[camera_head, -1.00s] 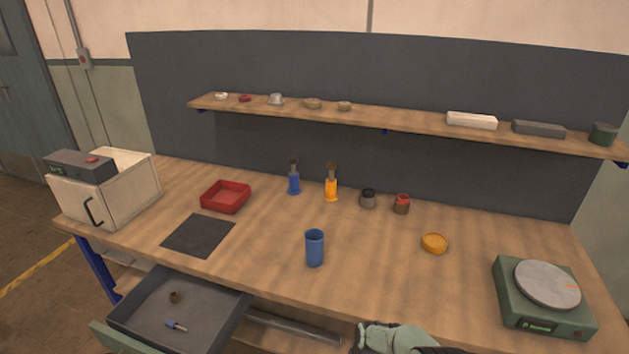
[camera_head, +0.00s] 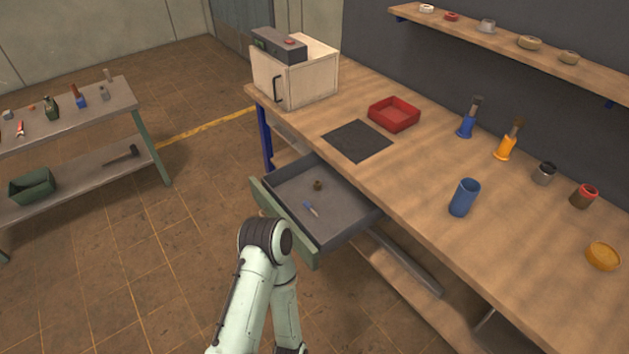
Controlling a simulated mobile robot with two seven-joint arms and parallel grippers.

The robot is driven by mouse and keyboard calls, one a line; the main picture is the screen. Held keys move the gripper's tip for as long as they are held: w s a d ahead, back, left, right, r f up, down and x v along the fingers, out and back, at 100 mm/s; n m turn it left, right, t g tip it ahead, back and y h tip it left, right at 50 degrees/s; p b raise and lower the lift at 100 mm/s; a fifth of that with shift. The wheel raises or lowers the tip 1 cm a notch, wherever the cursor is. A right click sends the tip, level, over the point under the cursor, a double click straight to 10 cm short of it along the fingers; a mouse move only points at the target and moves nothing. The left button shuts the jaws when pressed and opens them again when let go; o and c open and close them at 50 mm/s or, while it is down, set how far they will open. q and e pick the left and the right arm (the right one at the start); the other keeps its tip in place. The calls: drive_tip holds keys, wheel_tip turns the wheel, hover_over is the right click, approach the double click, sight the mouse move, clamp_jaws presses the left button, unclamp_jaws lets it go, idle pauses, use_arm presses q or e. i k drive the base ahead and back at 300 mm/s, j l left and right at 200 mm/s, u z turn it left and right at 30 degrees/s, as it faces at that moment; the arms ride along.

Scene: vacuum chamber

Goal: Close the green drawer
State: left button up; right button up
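The green drawer (camera_head: 291,233) is pulled out from under the workbench, near the middle of the head view. It has a green front panel and a dark grey tray (camera_head: 345,212). A small brown item (camera_head: 318,186) and a small blue-handled item (camera_head: 311,208) lie inside it. One of my arms reaches up from the bottom edge, and its bent joint covers part of the drawer front. I cannot tell whether the arm touches the front. Neither gripper shows.
On the wooden workbench (camera_head: 420,190) stand a cream box oven (camera_head: 305,85), a red tray (camera_head: 394,114), a dark mat (camera_head: 357,141) and a blue cup (camera_head: 464,198). A side table (camera_head: 70,112) stands at the left. The floor between is clear.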

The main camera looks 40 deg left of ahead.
sight(343, 211)
drive_tip(key=u, duration=1.55)
drive_tip(key=i+z, duration=0.25)
drive_tip(key=z, duration=0.15)
drive_tip(key=i+z, duration=0.4)
drive_tip(key=k, duration=0.1)
